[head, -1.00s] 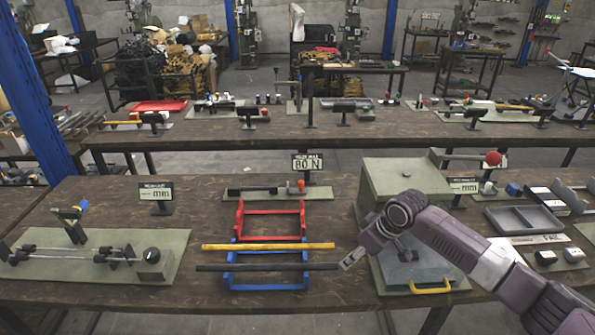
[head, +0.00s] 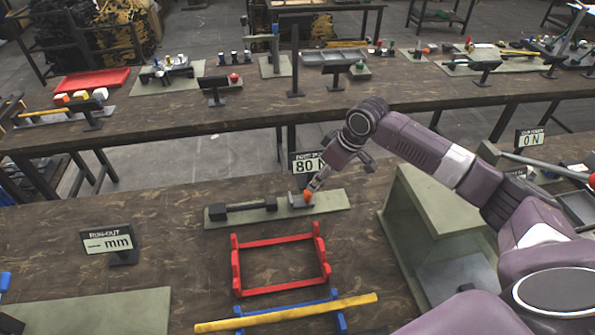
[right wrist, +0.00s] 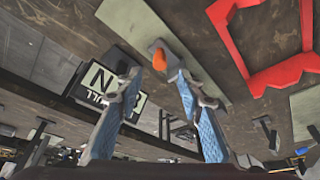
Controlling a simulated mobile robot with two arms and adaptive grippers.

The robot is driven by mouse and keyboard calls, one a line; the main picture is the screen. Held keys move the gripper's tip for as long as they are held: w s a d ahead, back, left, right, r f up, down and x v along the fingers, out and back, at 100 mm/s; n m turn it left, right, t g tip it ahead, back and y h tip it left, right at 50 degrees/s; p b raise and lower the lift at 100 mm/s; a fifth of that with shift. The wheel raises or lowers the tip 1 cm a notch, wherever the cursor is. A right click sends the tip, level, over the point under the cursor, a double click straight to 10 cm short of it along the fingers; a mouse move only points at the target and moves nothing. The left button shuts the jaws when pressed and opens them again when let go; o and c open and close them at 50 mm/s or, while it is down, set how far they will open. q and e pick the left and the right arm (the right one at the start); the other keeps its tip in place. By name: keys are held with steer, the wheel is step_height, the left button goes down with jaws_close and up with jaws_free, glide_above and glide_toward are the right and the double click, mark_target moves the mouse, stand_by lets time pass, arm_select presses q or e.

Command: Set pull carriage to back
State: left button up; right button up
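The pull carriage (head: 296,200) is a small grey block with an orange knob (head: 308,198). It sits toward the right end of a narrow green base plate (head: 334,202), to the right of a dark bar-shaped part (head: 243,209). My right gripper (head: 314,186) reaches down over the carriage from behind and partly hides it. In the right wrist view, my right gripper (right wrist: 158,80) is open, its blue-padded fingers on either side of the orange knob (right wrist: 159,59). I cannot tell whether they touch it. My left gripper is not in view.
A sign reading 80 N (head: 308,165) stands just behind the base plate. A red frame (head: 280,290) and a yellow bar (head: 285,312) lie in front. A green box (head: 440,235) stands to the right. A run-out sign (head: 108,243) stands left.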

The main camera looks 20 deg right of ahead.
mark_target(308, 192)
steer(key=p+x, duration=0.1)
steer(key=x, duration=0.5)
steer(key=shift+w+a+f+p, duration=0.2)
steer(key=shift+w+f+p, duration=0.05)
steer(key=shift+p, duration=0.05)
steer(key=shift+w+f, duration=0.15)
steer(key=shift+f, duration=0.25)
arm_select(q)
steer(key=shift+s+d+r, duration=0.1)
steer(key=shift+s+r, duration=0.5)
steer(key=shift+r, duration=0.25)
arm_select(e)
steer(key=shift+c, duration=0.4)
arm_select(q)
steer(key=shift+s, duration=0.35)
arm_select(e)
jaws_close()
